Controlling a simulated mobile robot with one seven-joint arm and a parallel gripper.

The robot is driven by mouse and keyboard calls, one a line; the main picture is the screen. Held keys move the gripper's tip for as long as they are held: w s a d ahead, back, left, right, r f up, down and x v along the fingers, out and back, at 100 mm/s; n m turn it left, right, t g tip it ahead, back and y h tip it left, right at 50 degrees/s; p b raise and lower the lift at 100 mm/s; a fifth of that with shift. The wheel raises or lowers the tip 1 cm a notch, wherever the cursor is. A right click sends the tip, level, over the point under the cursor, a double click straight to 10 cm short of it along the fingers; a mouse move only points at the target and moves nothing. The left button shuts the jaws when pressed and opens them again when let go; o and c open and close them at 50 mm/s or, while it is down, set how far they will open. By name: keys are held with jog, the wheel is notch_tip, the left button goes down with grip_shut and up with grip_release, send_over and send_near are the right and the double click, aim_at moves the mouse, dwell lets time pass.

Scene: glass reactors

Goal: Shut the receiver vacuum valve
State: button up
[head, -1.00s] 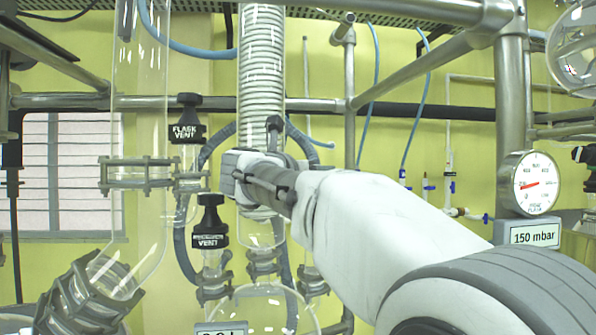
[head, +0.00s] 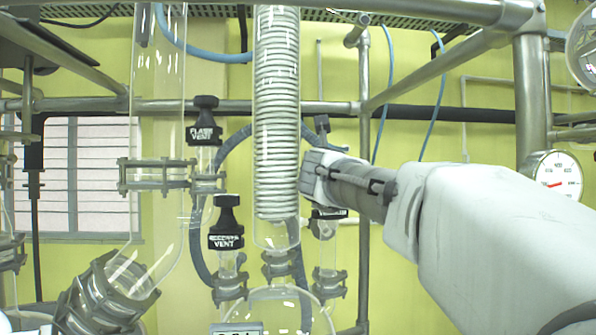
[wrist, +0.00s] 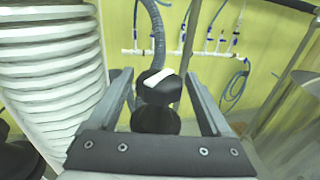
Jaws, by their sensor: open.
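The receiver vacuum valve appears as a black knob (wrist: 158,88) with a white mark in the wrist view, between my spread fingers. Contact with the fingers cannot be made out. The middle is hidden behind my gripper, and the label is too small to read surely. My gripper (head: 314,178), seen also in the wrist view (wrist: 158,76), is open, right of the coil condenser.
The glass coil condenser (head: 277,120) stands close left of my gripper. The black flask vent (head: 204,125) and receiver vent (head: 226,225) valves are further left. A grey hose (wrist: 155,40) runs behind the knob. Metal frame posts (head: 364,200) and a pressure gauge (head: 553,178) are to the right.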

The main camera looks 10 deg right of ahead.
jog(key=y+p, duration=0.1)
jog(key=n+y, duration=0.1)
jog(key=n+y+p, duration=0.1)
jog(key=shift+r+t+y+p, duration=0.25)
jog(key=shift+t+y+p, duration=0.05)
jog(key=shift+y+p, duration=0.1)
jog(key=shift+f+n+y+p, duration=0.25)
jog(key=shift+n+y+p, duration=0.25)
jog(key=shift+n+y, duration=0.5)
jog(key=c, duration=1.1)
jog(key=shift+a+f+m+h+b, duration=0.1)
jog(key=shift+f+m+h+b, duration=0.05)
jog(key=shift+m+h+b, duration=0.7)
jog(key=m+h+b, duration=0.2)
jog(key=h, duration=0.1)
jog(key=shift+h, duration=0.35)
jog(key=m+g+h, duration=0.1)
jog(key=h, duration=0.1)
jog(key=m+g+h, duration=0.1)
jog(key=m+h, duration=0.1)
jog(key=shift+r+b, duration=0.2)
jog(key=shift+b, duration=0.15)
jog(key=shift+m+g+h+p, duration=0.3)
jog(key=shift+m+g+h, duration=0.65)
jog(key=shift+h, duration=0.55)
